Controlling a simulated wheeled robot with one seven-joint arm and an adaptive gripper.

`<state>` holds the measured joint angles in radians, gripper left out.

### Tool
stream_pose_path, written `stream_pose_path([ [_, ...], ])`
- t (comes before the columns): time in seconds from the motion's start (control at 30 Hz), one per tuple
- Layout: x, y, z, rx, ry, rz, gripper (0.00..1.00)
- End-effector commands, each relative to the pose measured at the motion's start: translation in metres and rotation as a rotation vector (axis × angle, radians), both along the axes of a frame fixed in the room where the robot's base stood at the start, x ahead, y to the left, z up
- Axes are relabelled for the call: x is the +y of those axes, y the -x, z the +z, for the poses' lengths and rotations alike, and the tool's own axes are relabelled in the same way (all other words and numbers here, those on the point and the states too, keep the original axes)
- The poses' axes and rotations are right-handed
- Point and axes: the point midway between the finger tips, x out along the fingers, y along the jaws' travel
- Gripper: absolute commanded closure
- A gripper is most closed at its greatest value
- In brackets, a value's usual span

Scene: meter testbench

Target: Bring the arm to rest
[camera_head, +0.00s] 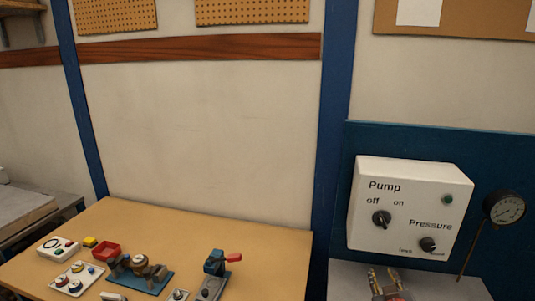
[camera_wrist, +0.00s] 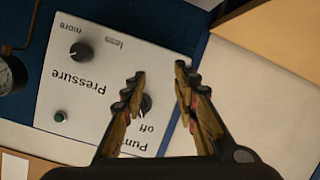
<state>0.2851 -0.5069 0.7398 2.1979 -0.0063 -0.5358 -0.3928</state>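My gripper (camera_head: 384,274) is at the bottom of the head view, below the white pump box (camera_head: 405,190), pointing up. In the wrist view my gripper (camera_wrist: 160,72) is open, with a clear gap and nothing between its fingers. The box shows upside down there (camera_wrist: 95,80). The pump knob (camera_head: 381,219) shows in the head view under "off" and "on"; its setting is too small to tell. In the wrist view the left finger partly hides this knob (camera_wrist: 146,103). I cannot tell the distance between them. The rest of my arm is out of view.
A pressure knob (camera_head: 428,244) and green lamp (camera_head: 447,199) are on the box. A dial gauge (camera_head: 503,207) stands to its right. A wooden table (camera_head: 150,226) at left holds a red tray (camera_head: 106,250), a clamp fixture (camera_head: 214,272) and small parts. A blue post (camera_head: 334,120) rises between.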

Motion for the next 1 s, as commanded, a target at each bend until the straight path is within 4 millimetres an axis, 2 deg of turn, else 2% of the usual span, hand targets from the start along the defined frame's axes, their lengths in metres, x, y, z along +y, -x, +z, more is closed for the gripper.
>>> stream_pose_path([
  [0.03, 0.003, 0.01, -0.016, 0.073, -0.053, -0.012, 0.7],
  [0.13, 0.012, 0.036, -0.041, 0.221, -0.158, -0.042, 0.7],
  [0.23, 0.028, 0.067, -0.054, 0.355, -0.248, -0.068, 0.7],
  [0.37, 0.053, 0.113, -0.056, 0.517, -0.345, -0.103, 0.7],
  [0.57, 0.091, 0.187, -0.036, 0.713, -0.439, -0.14, 0.7],
  [0.73, 0.119, 0.239, -0.004, 0.799, -0.459, -0.129, 0.7],
  [0.83, 0.131, 0.253, 0.018, 0.784, -0.445, -0.09, 0.7],
  [1.0, 0.146, 0.252, 0.053, 0.694, -0.418, -0.015, 0.7],
])
